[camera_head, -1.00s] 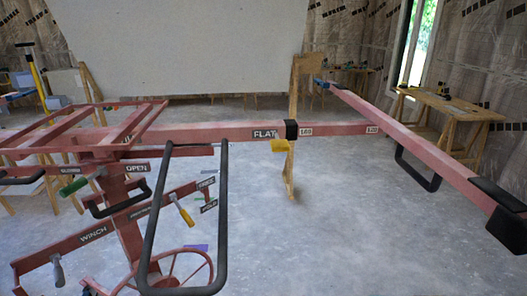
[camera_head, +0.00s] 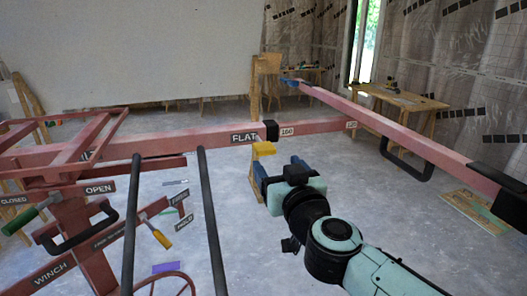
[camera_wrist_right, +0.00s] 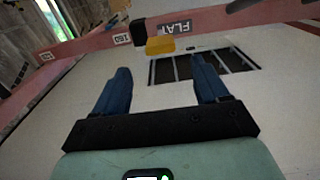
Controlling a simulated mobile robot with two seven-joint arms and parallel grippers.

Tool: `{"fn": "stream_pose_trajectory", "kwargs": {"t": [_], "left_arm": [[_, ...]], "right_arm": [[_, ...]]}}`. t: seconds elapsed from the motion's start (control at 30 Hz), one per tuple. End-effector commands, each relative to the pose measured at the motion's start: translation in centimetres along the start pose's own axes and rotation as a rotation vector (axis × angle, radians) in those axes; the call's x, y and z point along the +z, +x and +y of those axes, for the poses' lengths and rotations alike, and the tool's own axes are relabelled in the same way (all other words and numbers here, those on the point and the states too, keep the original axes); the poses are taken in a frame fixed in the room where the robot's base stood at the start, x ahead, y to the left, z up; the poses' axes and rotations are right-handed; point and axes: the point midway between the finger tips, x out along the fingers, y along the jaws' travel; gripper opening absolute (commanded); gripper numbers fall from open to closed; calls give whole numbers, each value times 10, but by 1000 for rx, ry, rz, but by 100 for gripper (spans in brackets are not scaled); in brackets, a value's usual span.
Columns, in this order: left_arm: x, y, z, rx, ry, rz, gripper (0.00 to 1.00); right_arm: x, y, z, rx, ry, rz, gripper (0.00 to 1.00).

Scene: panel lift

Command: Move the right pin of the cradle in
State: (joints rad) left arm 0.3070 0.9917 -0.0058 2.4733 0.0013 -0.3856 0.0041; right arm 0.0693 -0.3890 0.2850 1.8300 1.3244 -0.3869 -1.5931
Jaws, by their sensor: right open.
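The cradle is a red metal frame on a stand, with a long red crossbar (camera_head: 200,138) reaching right. A yellow pin handle (camera_head: 263,149) hangs under the crossbar, just below a black sleeve (camera_head: 270,130) by the FLAT and 160 labels. It also shows in the right wrist view (camera_wrist_right: 160,46), beyond the fingers. My right gripper (camera_head: 278,172) is just below and right of the yellow handle in the head view. Its blue fingers (camera_wrist_right: 165,82) are spread apart with nothing between them, and a gap lies between them and the handle. My left gripper is not in view.
A red side arm (camera_head: 400,130) with a black loop handle (camera_head: 408,163) runs to the right. Black upright bars (camera_head: 212,220) stand in front. A green-handled lever (camera_head: 25,218) is at left. A wooden workbench (camera_head: 405,100) stands behind. The grey floor is mostly clear.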

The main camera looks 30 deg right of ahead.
Motion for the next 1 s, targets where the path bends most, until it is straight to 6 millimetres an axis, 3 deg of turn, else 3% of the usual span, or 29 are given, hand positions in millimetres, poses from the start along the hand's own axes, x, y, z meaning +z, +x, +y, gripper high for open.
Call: {"fn": "stream_pose_trajectory", "kwargs": {"t": [0.2,0.4,0.6,0.87,0.93,1.0], "left_arm": [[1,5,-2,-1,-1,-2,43],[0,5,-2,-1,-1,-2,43],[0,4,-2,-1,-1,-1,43],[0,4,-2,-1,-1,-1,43],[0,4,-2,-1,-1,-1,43],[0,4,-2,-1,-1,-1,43]], "right_arm": [[3,50,-1,-1,1,-4,73],[1,81,0,-1,1,-2,73],[1,94,0,0,0,0,73],[1,95,0,0,-1,-1,73],[1,95,0,0,-1,-1,57],[1,95,0,0,-1,-1,34]]}}
